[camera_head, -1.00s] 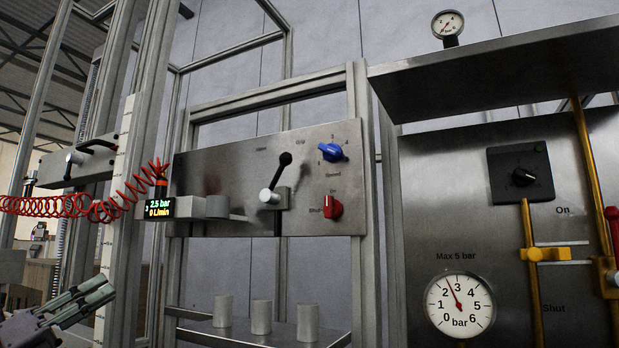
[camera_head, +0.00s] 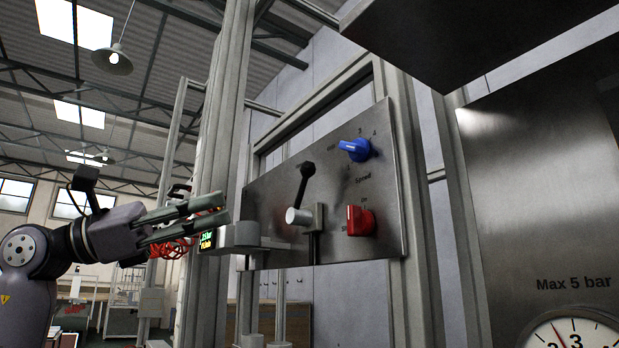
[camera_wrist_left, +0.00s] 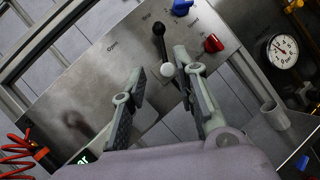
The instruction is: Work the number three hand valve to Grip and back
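The hand valve is a silver body (camera_head: 298,216) with a black-knobbed lever (camera_head: 304,185) on the steel panel (camera_head: 265,195). Its number is not readable. The lever points up and leans slightly right. In the left wrist view the lever (camera_wrist_left: 160,45) has its knob near the word Grip; Open is printed further left. My left gripper (camera_head: 224,209) is open and empty, left of the valve in the head view, its fingers pointing at the panel. In the left wrist view, its fingers (camera_wrist_left: 158,66) stand apart, with the lever beyond the gap. They appear clear of it. My right gripper is not in view.
A blue Speed knob (camera_head: 355,150) and a red knob (camera_head: 361,221) sit right of the lever. A grey block (camera_head: 240,236) and lit display (camera_head: 207,241) stick out at the panel's left. A red coiled hose (camera_head: 172,249) hangs behind my gripper. Posts flank the panel.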

